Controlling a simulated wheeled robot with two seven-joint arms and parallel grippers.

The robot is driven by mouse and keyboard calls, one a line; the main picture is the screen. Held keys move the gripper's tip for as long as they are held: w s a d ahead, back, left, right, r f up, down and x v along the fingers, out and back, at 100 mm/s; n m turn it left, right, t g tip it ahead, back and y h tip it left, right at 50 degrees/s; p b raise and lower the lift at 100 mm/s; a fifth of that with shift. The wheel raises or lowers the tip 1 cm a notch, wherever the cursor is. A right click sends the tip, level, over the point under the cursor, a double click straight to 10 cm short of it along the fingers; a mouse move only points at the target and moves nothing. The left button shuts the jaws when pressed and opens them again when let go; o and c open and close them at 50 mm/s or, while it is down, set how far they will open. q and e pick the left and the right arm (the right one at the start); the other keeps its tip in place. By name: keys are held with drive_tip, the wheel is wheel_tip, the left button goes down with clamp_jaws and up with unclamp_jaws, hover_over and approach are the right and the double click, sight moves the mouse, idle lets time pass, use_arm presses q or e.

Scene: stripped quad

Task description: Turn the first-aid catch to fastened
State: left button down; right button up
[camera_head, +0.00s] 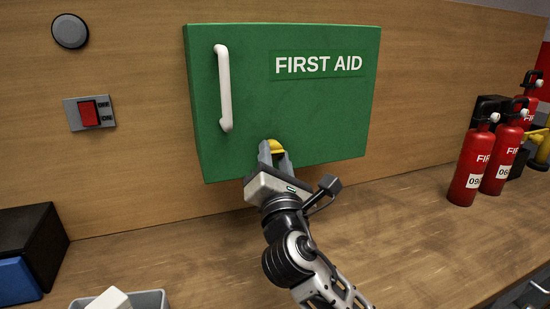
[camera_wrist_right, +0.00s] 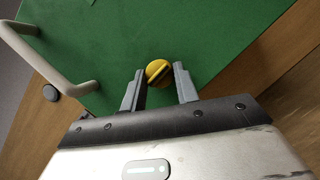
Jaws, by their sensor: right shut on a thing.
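The green first-aid cabinet (camera_head: 290,110) is on the wooden wall, its door closed, with white "FIRST AID" lettering. The catch (camera_head: 275,146) is a round yellow knob near the door's lower edge, partly hidden by my right gripper. In the right wrist view the catch (camera_wrist_right: 158,71) shows a raised bar with dark edges, slanting slightly up to the right. My right gripper (camera_head: 272,152) is at the catch, its two grey fingers (camera_wrist_right: 159,80) on either side, shut on it. My left gripper is not in view.
A white handle (camera_head: 224,88) stands out at the door's left. A red switch (camera_head: 89,113) and a round grey disc (camera_head: 70,31) are on the wall. Red extinguishers (camera_head: 470,168) stand at the right. A grey bin (camera_head: 150,298) and dark box (camera_head: 30,240) are at lower left.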

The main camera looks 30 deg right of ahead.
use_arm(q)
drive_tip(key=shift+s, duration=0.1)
use_arm(e)
drive_tip(key=o, duration=1)
use_arm(q)
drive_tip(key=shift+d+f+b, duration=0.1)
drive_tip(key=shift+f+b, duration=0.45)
drive_tip(key=shift+b, duration=0.25)
use_arm(e)
drive_tip(key=v, duration=1.6)
drive_tip(key=shift+f, duration=0.1)
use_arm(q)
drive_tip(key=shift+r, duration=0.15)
